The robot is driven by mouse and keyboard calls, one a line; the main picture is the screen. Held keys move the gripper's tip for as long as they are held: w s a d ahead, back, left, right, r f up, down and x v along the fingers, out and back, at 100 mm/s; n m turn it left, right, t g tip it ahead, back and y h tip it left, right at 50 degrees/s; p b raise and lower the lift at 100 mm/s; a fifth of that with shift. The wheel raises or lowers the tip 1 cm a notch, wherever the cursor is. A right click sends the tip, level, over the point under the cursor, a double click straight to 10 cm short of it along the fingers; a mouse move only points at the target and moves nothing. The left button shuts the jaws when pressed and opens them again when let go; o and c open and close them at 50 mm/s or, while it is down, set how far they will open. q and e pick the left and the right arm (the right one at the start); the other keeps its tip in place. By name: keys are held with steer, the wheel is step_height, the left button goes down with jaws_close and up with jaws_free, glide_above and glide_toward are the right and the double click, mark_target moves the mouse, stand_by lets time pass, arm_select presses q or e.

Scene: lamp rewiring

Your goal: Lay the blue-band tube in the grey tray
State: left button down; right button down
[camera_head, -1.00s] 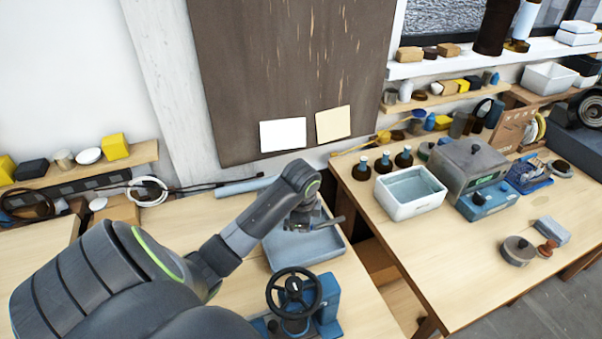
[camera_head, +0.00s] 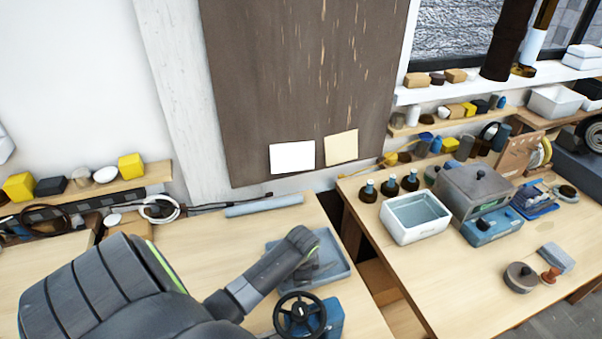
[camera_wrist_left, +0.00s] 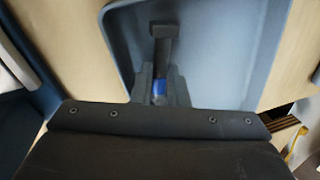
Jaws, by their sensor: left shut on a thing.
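The grey tray (camera_head: 342,267) lies on the left bench in the head view, and its pale blue-grey floor shows in the left wrist view (camera_wrist_left: 212,50). My left gripper (camera_wrist_left: 160,82) is over the inside of the tray, shut on the blue-band tube (camera_wrist_left: 163,42). The tube is dark grey with a blue band between the fingers, and its far end points toward the tray's far side. I cannot tell whether the tube touches the tray floor. In the head view my left arm mostly hides the gripper and the tube. My right gripper is not in view.
A blue device with a black handwheel (camera_head: 300,315) stands just in front of the tray. A grey-blue roll (camera_head: 264,205) lies behind it. A gap separates this bench from the right bench, which holds a white basin (camera_head: 415,218) and dark bottles (camera_head: 389,187).

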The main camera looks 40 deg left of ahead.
arm_select(q)
steer(key=shift+f, duration=0.25)
steer(key=shift+f, duration=0.1)
steer(key=c, duration=1.7)
jaws_free()
step_height(320, 180, up, 12)
steer(key=s+d+b, duration=0.1)
steer(key=b, duration=0.1)
steer(key=shift+s+d, duration=0.3)
steer(key=shift+d, duration=0.1)
